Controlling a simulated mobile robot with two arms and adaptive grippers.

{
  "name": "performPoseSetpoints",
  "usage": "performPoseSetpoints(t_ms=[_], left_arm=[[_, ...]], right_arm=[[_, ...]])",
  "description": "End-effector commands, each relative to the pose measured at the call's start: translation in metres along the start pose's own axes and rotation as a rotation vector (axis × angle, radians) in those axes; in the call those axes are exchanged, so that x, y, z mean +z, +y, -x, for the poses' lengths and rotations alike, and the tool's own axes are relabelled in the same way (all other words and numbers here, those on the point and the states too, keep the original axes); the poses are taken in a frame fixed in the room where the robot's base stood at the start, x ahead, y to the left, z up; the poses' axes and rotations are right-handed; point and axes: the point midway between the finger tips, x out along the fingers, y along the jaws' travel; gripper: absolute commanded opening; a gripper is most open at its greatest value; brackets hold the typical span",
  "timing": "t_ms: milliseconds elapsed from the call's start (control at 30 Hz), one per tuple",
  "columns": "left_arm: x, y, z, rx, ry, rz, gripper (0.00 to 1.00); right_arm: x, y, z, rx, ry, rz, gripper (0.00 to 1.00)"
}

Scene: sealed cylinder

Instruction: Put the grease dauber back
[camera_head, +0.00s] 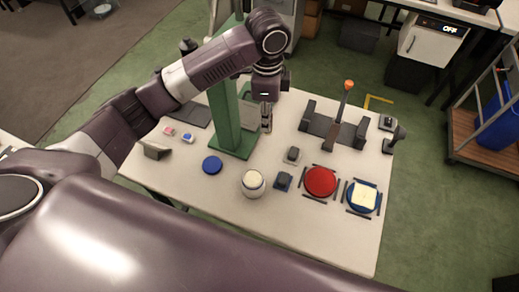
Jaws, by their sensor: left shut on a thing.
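My left gripper (267,113) points down above the table, just right of the green post. It is shut on a small, narrow thing that its fingers mostly hide; I take it to be the grease dauber. A white round pot (253,184) with a pale top stands nearer the front, below the gripper in the picture and apart from it. A blue round disc (212,165) lies flat to the left of the pot. My right gripper is out of view.
A green post (226,118) rises beside my left gripper. A red disc (321,181) and a blue disc with a pale square (363,196) lie front right. A dark fixture (335,130) with an orange-tipped lever (348,86) stands at the back right. The table's (335,239) front right is bare.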

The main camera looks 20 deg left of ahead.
Motion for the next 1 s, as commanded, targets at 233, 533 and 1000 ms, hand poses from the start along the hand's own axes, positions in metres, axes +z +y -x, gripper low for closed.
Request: performPoseSetpoints(t_ms=[233,533,1000], left_arm=[[0.002,0.002,-0.067,0.006,-0.003,0.003,0.0],[0.002,0.0,-0.116,0.001,0.0,0.002,0.0],[0.002,0.0,-0.162,-0.001,0.001,0.001,0.0]], right_arm=[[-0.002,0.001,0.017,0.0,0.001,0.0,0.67],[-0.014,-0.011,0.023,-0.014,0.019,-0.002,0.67],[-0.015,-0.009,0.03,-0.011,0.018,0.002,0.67]])
